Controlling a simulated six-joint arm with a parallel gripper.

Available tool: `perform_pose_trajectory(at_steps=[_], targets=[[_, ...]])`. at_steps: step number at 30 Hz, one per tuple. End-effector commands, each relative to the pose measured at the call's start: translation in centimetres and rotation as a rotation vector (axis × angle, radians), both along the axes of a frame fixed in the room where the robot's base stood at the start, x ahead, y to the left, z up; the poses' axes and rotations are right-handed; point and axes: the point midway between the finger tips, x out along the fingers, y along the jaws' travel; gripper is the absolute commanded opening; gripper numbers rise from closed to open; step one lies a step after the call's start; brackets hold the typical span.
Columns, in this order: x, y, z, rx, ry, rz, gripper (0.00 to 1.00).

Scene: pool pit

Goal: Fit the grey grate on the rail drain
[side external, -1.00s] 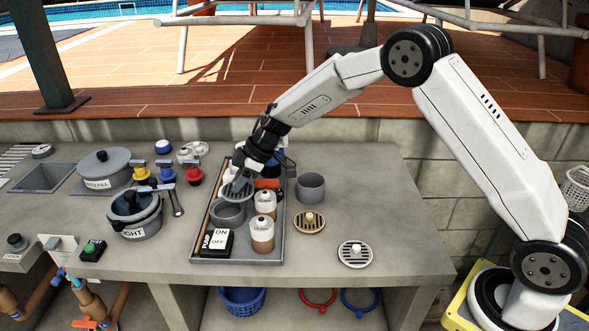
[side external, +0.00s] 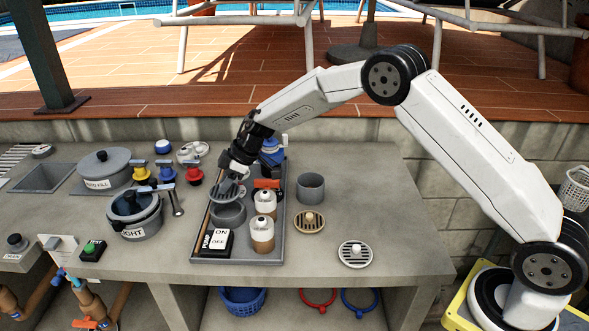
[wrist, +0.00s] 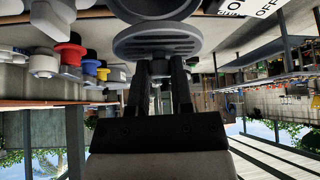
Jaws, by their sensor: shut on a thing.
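My gripper (side external: 231,178) is shut on the grey grate (wrist: 158,43), a round slatted disc, and points down over the tray's left side. In the side view the grate (side external: 226,190) is partly covered by the fingers. It is just behind and above an open round grey cup (side external: 228,214) in the tray. In the wrist view the grate sits at the fingertips (wrist: 158,75), and the cup's rim shows right beside it; whether they touch I cannot tell. No label marks the rail drain; I cannot tell whether this cup is it.
The grey tray (side external: 240,259) also holds two bottles (side external: 263,234) and an ON/OFF switch (side external: 218,240). A grey cup (side external: 310,187), a tan grate (side external: 309,222) and a white grate (side external: 355,253) stand right of it. Pots and coloured valves crowd the left. The counter's right end is clear.

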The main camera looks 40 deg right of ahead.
Motion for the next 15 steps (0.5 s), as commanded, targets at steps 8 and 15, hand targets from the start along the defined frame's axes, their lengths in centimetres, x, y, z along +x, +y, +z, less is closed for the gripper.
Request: perform_pose_trajectory(at_steps=[8, 15], targets=[[0.0, 0.0, -1.7, 0.0, 0.0, -0.001, 0.0], [0.0, 0.0, -2.6, 0.001, -0.001, -0.001, 0.0]])
